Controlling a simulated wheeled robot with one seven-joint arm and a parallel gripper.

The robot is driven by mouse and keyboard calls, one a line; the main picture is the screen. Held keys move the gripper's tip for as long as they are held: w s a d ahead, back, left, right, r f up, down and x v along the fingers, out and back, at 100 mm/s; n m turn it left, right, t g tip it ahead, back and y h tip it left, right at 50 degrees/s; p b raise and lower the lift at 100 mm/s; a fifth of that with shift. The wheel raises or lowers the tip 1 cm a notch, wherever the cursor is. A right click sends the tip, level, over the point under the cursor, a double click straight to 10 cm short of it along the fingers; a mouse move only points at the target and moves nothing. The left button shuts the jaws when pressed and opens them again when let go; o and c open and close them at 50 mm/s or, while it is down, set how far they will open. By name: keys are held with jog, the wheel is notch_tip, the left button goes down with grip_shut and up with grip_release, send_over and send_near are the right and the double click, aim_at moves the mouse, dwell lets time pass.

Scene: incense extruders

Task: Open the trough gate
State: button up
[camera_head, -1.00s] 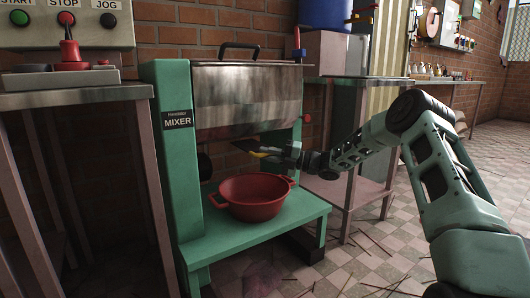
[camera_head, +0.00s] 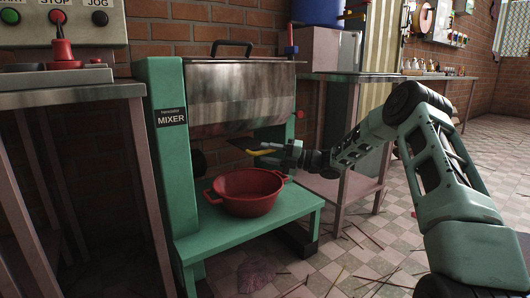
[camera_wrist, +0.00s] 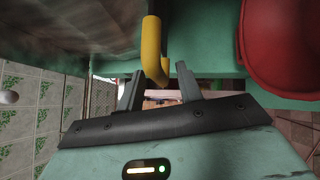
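The mixer trough (camera_head: 235,100) is a grey metal tub in a green frame. Under it a dark plate, which looks like the gate, is partly hidden in shadow. A yellow bent handle (camera_head: 264,152) sticks out below the trough toward the right. My gripper (camera_head: 281,152) is at the handle's right end, below the trough's right side. In the wrist view the yellow handle (camera_wrist: 153,48) comes down from the top, its bent end between my two fingertips. The fingers are apart, with gaps showing on both sides of the handle.
A red two-handled pot (camera_head: 246,198) stands on the green shelf (camera_head: 235,235) below the trough, close under my gripper. A green post with a red knob (camera_head: 299,114) flanks the trough on the right. A metal table (camera_head: 350,78) stands farther right; open tiled floor lies in front.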

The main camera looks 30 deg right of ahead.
jog(key=p+v, duration=0.5)
jog(key=v, duration=1.1)
